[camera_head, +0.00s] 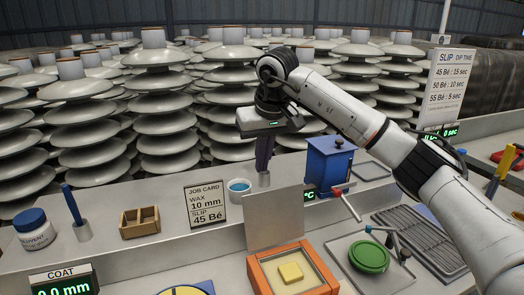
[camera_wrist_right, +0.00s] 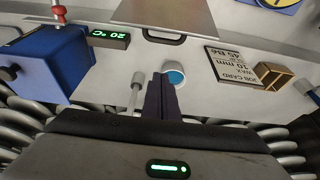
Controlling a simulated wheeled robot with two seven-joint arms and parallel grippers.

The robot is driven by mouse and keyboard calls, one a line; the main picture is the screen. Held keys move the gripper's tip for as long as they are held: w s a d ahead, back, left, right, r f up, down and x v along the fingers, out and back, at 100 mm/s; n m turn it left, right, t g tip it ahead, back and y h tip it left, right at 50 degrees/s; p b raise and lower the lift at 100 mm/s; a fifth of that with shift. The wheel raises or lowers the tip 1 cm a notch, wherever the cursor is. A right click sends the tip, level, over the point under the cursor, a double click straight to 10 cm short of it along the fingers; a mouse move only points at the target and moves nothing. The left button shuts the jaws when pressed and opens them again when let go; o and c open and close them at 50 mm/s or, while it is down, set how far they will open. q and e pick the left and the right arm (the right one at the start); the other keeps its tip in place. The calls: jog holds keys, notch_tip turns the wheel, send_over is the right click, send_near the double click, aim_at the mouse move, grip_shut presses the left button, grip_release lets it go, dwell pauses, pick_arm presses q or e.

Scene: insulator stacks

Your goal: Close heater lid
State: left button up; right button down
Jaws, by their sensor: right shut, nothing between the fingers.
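The orange heater (camera_head: 257,272) stands at the front of the bench with a yellow block (camera_head: 290,272) inside. Its flat grey lid (camera_head: 274,218) stands open, upright along the heater's back edge. In the right wrist view the lid (camera_wrist_right: 168,12) is at the top, with a dark handle (camera_wrist_right: 164,37) along its edge. My right gripper (camera_head: 263,168) points down above the bench, behind the lid and apart from it. Its dark fingers are shut and empty, and they also show in the right wrist view (camera_wrist_right: 160,84). My left gripper is not in view.
A blue-filled cup (camera_head: 239,187) and a job card (camera_head: 206,204) stand left of my right gripper. A blue box (camera_head: 328,165) with a red-handled lever stands to its right. A green disc (camera_head: 369,257) lies right of the heater. Insulator stacks fill the back.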

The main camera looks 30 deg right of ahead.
aim_at(272, 214)
jog(key=f, duration=0.1)
jog(key=s+f, duration=0.2)
jog(key=f, duration=0.1)
jog(key=shift+s+a+f, duration=0.1)
jog(key=shift+s+a, duration=0.1)
jog(key=shift+a, duration=0.1)
jog(key=shift+a, duration=0.1)
